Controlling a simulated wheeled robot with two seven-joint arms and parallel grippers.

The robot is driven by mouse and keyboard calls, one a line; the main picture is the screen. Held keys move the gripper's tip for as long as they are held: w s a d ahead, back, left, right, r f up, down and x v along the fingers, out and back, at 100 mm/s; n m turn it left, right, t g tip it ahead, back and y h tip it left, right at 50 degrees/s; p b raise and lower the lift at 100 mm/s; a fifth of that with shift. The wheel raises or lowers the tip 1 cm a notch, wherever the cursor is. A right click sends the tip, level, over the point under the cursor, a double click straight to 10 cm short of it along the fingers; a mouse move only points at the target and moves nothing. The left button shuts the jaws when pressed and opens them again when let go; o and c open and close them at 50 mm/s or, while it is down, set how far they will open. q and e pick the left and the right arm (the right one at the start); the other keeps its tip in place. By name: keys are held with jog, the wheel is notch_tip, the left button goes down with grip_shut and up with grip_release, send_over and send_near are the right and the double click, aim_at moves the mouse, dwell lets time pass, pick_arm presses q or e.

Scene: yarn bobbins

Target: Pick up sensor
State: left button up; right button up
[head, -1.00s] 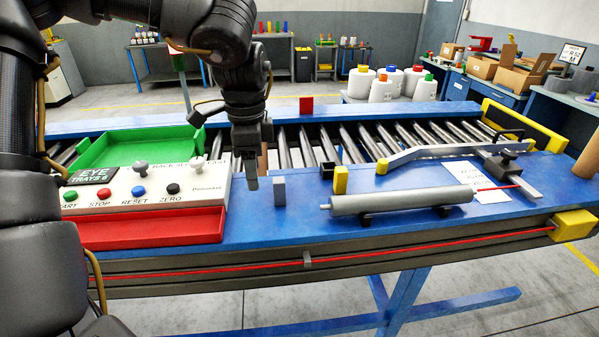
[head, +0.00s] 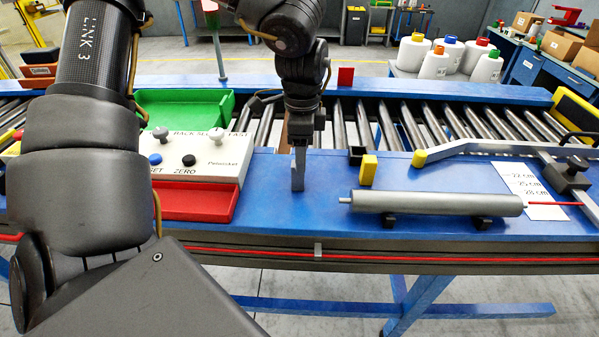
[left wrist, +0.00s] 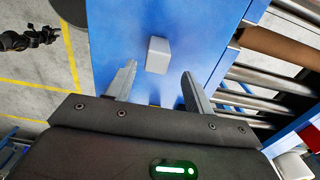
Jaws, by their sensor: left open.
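A small upright grey block (head: 298,177), which looks like the sensor, stands on the blue table right of the button box. It also shows in the left wrist view (left wrist: 158,55), beyond my fingertips and roughly between their lines. My left gripper (head: 299,150) is open and points down right at the block, overlapping it in the head view. In the left wrist view both fingers (left wrist: 160,82) are apart with nothing between them. I cannot tell whether a finger touches the block. A dark jointed part (left wrist: 30,40), probably my right arm, shows at the left of the wrist view.
The button box (head: 205,160), red tray (head: 195,203) and green tray (head: 185,108) are left of the block. A yellow block (head: 368,171) and a grey roller (head: 440,202) lie to the right. Conveyor rollers (head: 415,125) run behind. Blue table between block and roller is clear.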

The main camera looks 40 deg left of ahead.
aim_at(298, 175)
pick_arm(q)
jog(key=shift+s, duration=0.4)
notch_tip(298, 175, down, 5)
jog(key=p, duration=0.2)
jog(key=shift+a+r+p, duration=0.15)
jog(key=shift+p, duration=0.15)
jog(key=shift+f, duration=0.2)
pick_arm(e)
notch_tip(298, 175, up, 3)
jog(key=shift+f, duration=0.2)
pick_arm(q)
jog(key=shift+s, duration=0.1)
jog(key=shift+c, duration=0.4)
jog(key=c, duration=1)
pick_arm(e)
jog(key=shift+w, duration=0.1)
pick_arm(q)
jog(key=shift+r, duration=0.2)
